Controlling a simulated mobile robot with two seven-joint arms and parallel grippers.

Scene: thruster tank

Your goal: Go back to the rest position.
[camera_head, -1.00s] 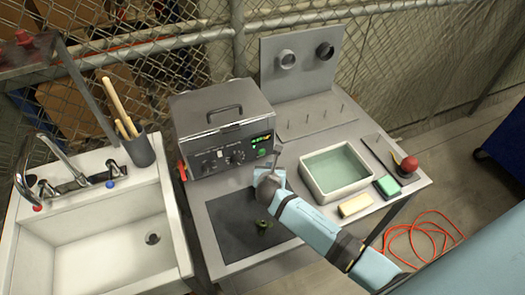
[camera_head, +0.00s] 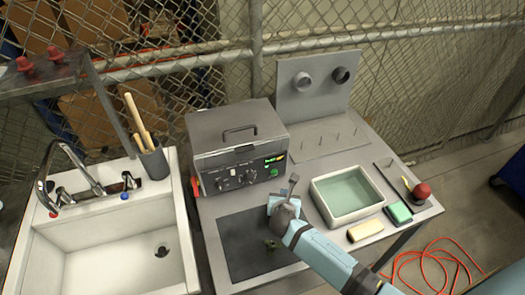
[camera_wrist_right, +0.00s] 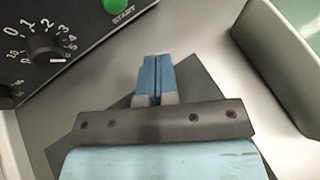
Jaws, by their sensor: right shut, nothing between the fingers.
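My right gripper (camera_head: 294,180) is in front of the grey ultrasonic-style tank unit (camera_head: 235,135), above the worktop, near the lower right of its control panel. In the right wrist view its two blue fingers (camera_wrist_right: 155,78) are together with nothing between them. The green START button (camera_wrist_right: 116,5) and a black dial (camera_wrist_right: 46,47) lie beyond the fingers. A small dark green part (camera_head: 271,244) sits on the dark mat (camera_head: 240,250), left of my right forearm. My left gripper is not in view.
A white basin of greenish liquid (camera_head: 368,218) stands right of my gripper, with a yellow sponge (camera_head: 366,230) and green block (camera_head: 399,212) near it. A white sink (camera_head: 75,240) is at the left; an orange cable (camera_head: 425,262) lies on the floor.

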